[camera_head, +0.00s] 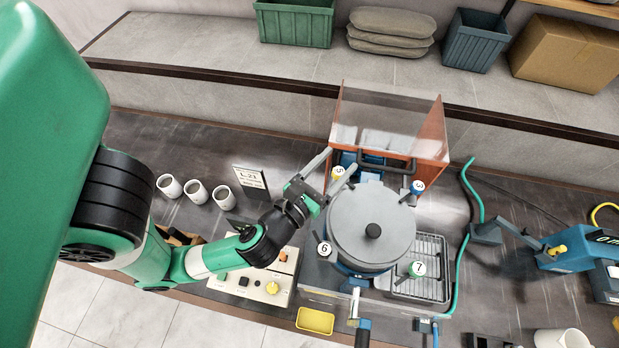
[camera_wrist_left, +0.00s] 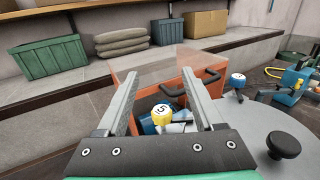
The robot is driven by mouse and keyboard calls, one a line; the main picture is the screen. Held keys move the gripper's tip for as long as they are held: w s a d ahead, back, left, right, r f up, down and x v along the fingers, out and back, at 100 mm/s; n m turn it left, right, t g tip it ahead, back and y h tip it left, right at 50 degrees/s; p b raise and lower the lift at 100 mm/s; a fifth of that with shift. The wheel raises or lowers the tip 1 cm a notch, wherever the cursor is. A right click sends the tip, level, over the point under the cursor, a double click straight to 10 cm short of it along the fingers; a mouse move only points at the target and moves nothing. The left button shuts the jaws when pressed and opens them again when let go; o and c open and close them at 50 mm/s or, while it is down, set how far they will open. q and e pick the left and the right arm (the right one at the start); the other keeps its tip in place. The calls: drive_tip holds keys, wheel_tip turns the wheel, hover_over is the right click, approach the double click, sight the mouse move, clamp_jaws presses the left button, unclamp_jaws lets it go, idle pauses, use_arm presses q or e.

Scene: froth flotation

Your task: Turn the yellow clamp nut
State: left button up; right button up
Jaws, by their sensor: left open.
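The yellow clamp nut (camera_head: 338,174), with a white top marked 5, sits at the upper left edge of the round grey lid (camera_head: 372,225). In the left wrist view the yellow nut (camera_wrist_left: 162,117) shows between my fingers, beyond the gripper's body. My left gripper (camera_head: 340,164) is open, with its two fingers on either side of the nut as seen from above. It also shows in the left wrist view (camera_wrist_left: 161,76). Whether a finger touches the nut, I cannot tell. My right gripper is not in view.
Other nuts ring the lid: blue (camera_head: 417,187), white (camera_head: 324,249) and green (camera_head: 416,269). An orange-sided clear guard (camera_head: 388,120) and dark handle (camera_head: 386,160) stand behind. White cups (camera_head: 196,191) and a control box (camera_head: 262,285) are left. A green hose (camera_head: 466,230) runs at right.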

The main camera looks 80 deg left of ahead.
use_arm(q)
drive_tip(key=s+d+r+p, duration=0.5)
drive_tip(key=s+d+r, duration=0.1)
drive_tip(key=s+d, duration=0.1)
drive_tip(key=shift+s+d+r, duration=0.15)
drive_tip(key=shift+d+r, duration=0.05)
drive_tip(key=shift+d, duration=0.4)
